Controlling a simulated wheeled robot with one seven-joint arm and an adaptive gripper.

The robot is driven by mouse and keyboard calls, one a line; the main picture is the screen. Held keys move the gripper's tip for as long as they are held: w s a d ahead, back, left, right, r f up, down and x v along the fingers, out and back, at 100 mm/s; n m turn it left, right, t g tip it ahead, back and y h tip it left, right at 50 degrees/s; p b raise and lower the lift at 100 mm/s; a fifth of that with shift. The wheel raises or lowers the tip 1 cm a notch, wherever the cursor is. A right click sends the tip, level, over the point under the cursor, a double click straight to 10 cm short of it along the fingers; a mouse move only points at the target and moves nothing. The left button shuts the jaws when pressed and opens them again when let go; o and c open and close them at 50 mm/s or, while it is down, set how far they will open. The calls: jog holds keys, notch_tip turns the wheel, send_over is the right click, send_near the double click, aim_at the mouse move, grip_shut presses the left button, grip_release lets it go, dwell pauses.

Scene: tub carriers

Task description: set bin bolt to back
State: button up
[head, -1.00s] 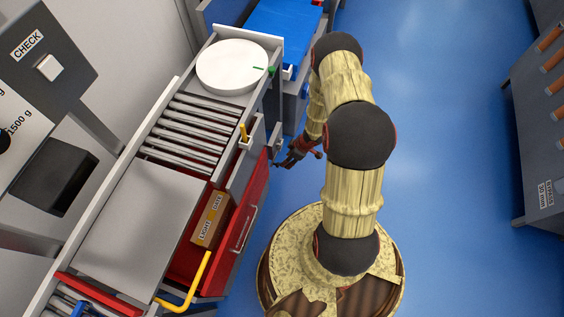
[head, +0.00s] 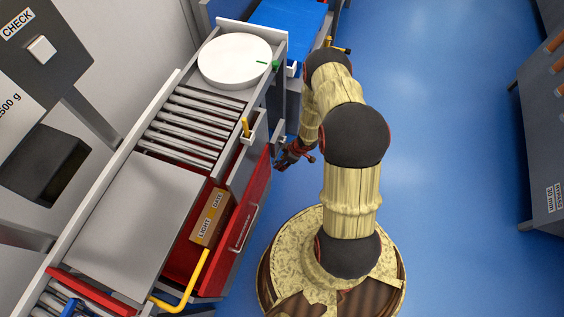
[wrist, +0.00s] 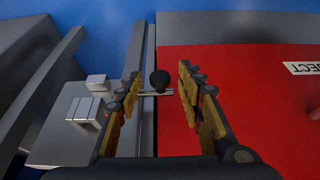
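The bin bolt appears to be a dark round knob (wrist: 160,80) on a short metal stem, at the edge of the red bin face (wrist: 235,105) in the wrist view. My gripper (wrist: 160,92) is open, with one finger on each side of the knob and a visible gap to each. In the head view my gripper (head: 287,155) is low beside the red bin (head: 246,215), at its far end. The bolt cannot be made out there. How far the bolt is slid is hard to tell.
A roller conveyor (head: 185,125) with a white round plate (head: 235,61) runs above the bin. Grey blocks (wrist: 86,108) lie left of the fingers. Blue floor is open to the right.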

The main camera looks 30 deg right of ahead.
jog(key=shift+c, duration=0.9)
jog(key=c, duration=0.7)
grip_shut()
